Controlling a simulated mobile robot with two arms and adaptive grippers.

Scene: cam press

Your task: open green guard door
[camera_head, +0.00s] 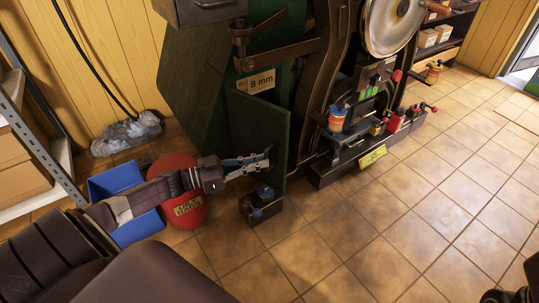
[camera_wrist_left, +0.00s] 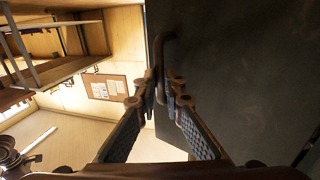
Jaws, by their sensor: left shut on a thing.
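The green guard door (camera_head: 262,125) is a flat dark green panel standing at the press, below the "8 mm" sign. I cannot tell how far it is swung. It fills the right of the left wrist view as a dark panel (camera_wrist_left: 240,70). My left gripper (camera_head: 261,161) reaches it from the left. In the wrist view, its fingertips (camera_wrist_left: 167,93) are closed around the lower part of a curved bar handle (camera_wrist_left: 164,58) at the door's edge. The fingers partly hide the handle. Dark parts at the lower right corner of the head view may be my right arm; its fingers are unclear.
A small dark box with blue knobs (camera_head: 261,204) stands on the floor just below my left gripper. A red bucket (camera_head: 184,212) and a blue bin (camera_head: 117,181) stand under my left arm. The press (camera_head: 318,100) stands right of the door. Tiled floor at right is clear.

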